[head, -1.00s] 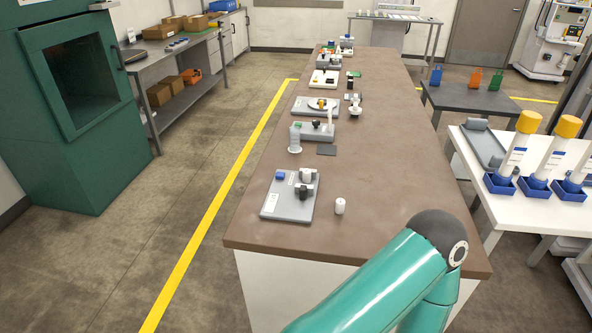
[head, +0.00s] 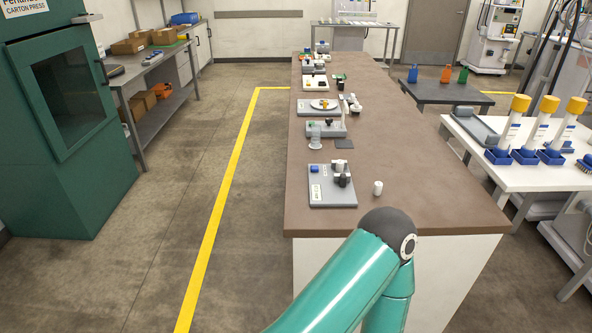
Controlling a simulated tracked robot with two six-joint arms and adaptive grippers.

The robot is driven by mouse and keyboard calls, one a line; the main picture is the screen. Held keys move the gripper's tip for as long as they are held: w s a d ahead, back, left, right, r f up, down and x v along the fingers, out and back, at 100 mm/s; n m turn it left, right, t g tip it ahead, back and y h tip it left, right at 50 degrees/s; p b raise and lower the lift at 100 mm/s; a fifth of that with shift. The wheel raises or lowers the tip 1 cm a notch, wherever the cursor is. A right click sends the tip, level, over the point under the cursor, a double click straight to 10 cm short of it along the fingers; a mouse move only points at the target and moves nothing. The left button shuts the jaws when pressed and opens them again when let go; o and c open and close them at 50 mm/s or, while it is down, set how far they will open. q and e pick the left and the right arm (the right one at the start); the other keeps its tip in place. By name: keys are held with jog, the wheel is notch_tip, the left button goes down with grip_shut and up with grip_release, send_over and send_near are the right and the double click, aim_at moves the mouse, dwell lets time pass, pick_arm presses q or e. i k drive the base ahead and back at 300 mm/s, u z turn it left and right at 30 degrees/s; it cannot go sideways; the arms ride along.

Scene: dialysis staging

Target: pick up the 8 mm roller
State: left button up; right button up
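A small white cylinder (head: 378,187) stands upright on the near part of the long brown bench (head: 440,205). To its left is a grey plate (head: 330,199) bearing a blue block (head: 315,168) and a fixture of white and black parts (head: 341,177). I cannot tell which piece is the 8 mm roller; no size marking is readable. A teal arm link of mine with a dark joint rises from the bottom edge in front of the bench. Neither gripper is in view.
More fixtures line the bench, including one with a round white plate (head: 323,104). A white table (head: 540,178) at right holds yellow-capped tubes in blue holders. A green carton press (head: 60,130) stands at left. The floor between is clear, with a yellow line (head: 225,190).

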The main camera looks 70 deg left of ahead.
aim_at(339, 164)
jog(key=k, duration=0.85)
jog(key=u, duration=2.95)
jog(key=k, duration=0.1)
jog(key=z, duration=1.05)
jog(key=i, duration=1.05)
jog(key=u, duration=0.05)
